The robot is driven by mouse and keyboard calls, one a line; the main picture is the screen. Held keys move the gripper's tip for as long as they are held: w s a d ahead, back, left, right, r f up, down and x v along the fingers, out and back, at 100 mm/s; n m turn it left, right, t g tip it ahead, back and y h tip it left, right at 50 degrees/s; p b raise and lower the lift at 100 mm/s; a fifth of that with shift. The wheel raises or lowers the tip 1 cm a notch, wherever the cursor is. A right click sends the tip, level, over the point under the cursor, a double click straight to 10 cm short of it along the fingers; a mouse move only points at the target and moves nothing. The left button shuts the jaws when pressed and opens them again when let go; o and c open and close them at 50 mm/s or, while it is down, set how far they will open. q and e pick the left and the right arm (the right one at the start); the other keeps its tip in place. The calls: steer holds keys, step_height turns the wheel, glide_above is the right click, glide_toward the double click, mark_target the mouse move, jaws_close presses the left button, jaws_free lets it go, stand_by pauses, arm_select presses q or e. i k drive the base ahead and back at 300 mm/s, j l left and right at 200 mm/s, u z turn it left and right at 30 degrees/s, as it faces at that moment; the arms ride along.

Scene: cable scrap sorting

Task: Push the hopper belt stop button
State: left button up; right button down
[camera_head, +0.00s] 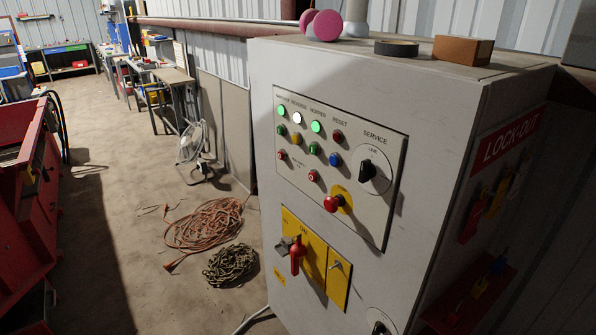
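The button panel (384,216) is on the front of a grey control cabinet (440,110). A label that seems to read "HOPPER" stands above a column with a lit green lamp (316,127), a green button (314,148) and a small red button (313,175) with a pale mark. Another small red button (282,154) sits to its left. A large red mushroom button (332,203) on a yellow backing is lower right. Most small lettering is too blurred to read. Neither of my grippers is in view, and nothing covers the small red buttons.
A black SERVICE rotary switch (368,171) is at the panel's right. Below, a red handle (297,255) sticks out from a yellow plate (315,262). Orange cable (205,226) and a chain (230,264) lie on the floor left of the cabinet. A red cabinet (35,205) stands far left.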

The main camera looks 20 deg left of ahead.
mark_target(312, 177)
steer(key=i+j, duration=0.1)
steer(key=j, duration=0.3)
steer(key=i+j, duration=0.1)
steer(key=j, duration=0.35)
steer(key=i+j, duration=0.1)
steer(key=j, duration=0.3)
steer(key=i+j, duration=0.1)
steer(key=j, duration=0.3)
steer(key=i+j, duration=0.1)
steer(key=j, duration=0.3)
